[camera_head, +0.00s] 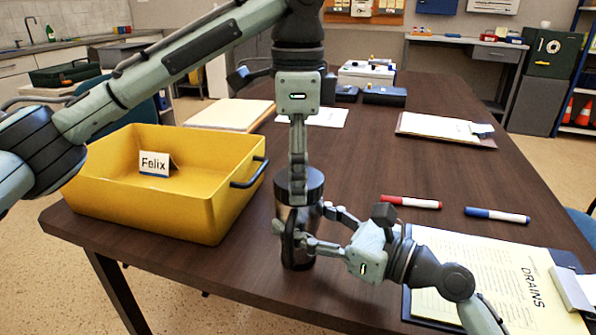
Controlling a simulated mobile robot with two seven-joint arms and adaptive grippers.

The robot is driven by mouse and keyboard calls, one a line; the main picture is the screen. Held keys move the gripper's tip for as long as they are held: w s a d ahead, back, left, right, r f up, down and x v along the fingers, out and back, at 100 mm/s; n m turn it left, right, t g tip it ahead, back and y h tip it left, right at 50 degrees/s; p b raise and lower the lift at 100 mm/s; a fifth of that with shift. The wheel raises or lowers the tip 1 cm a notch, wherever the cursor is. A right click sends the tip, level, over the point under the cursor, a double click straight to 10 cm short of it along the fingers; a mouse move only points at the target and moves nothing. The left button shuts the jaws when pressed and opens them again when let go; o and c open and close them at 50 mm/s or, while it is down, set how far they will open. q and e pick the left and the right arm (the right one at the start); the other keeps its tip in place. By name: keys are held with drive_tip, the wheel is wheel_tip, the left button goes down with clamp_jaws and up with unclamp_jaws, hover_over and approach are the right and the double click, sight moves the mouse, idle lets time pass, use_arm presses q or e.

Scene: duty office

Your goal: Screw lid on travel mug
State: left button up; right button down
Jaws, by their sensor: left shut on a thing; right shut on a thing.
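The travel mug (299,259) stands upright near the front edge of the dark table. Its body is dark and shiny, partly hidden by my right gripper. The dark round lid (314,187) is at the mug's top, level and in line with it; I cannot tell whether its thread is engaged. My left gripper (298,177) points straight down from above and is shut on the lid. My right gripper (296,236) comes in from the right, low down, and is shut on the mug's body.
A red marker (411,202), a blue marker (497,215) and a clipboard (481,270) lie to the right. Clear table lies behind the mug.

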use_arm(q)
drive_tip(key=shift+m, duration=0.9)
drive_tip(key=o, duration=1)
drive_tip(key=shift+o, duration=0.2)
drive_tip(key=shift+r, duration=2.3)
drive_tip(key=shift+c, duration=0.4)
